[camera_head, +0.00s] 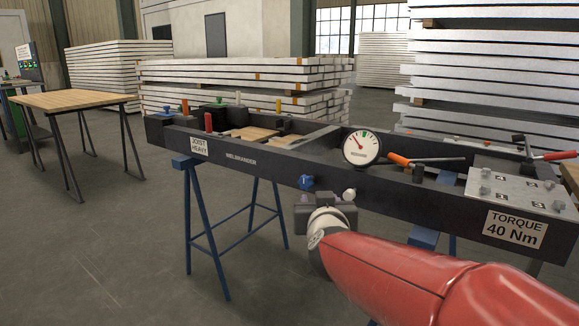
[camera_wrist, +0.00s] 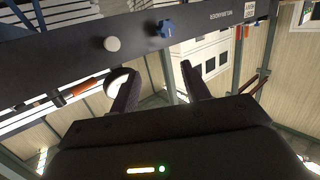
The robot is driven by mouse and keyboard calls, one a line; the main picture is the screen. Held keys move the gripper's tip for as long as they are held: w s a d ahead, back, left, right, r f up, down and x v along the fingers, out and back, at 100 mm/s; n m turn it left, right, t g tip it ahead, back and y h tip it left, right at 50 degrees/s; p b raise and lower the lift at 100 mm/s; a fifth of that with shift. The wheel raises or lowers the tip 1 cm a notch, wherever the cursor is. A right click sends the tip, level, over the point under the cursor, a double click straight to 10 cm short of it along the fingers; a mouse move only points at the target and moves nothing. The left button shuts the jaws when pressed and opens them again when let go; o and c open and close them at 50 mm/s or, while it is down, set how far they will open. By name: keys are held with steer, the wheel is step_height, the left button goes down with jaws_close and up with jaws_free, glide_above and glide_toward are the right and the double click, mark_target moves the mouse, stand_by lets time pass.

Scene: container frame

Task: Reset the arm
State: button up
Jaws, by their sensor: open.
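My red arm reaches in from the lower right in the head view, and my gripper (camera_head: 322,208) is at its end, just in front of the long dark frame (camera_head: 270,165). The fingers are small and hard to make out there. In the wrist view my gripper (camera_wrist: 160,68) shows two dark fingers spread apart with nothing between them. A blue knob (camera_head: 306,182) and a white round knob (camera_head: 349,194) on the frame's front face are close to the gripper. The wrist view also shows the blue knob (camera_wrist: 166,28) and the white knob (camera_wrist: 112,44), both beyond the fingertips.
The frame stands on blue trestles (camera_head: 190,225) and carries a gauge (camera_head: 361,148), an orange-handled tool (camera_head: 400,159), a metal plate (camera_head: 520,190) and a red-handled lever (camera_head: 560,155). A wooden table (camera_head: 75,99) stands left. Pallet stacks (camera_head: 240,72) are behind. The left floor is clear.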

steer(key=s+d+f+g, duration=0.2)
steer(key=s+f+g, duration=0.1)
steer(key=s, duration=0.6)
steer(key=s+d+f+g+p, duration=0.1)
steer(key=s+d+f+g, duration=0.2)
steer(key=s, duration=0.6)
steer(key=s+d+f+g, duration=0.3)
steer(key=s+f, duration=0.3)
steer(key=s, duration=0.3)
steer(key=shift+s+g, duration=0.3)
steer(key=shift+g, duration=0.6)
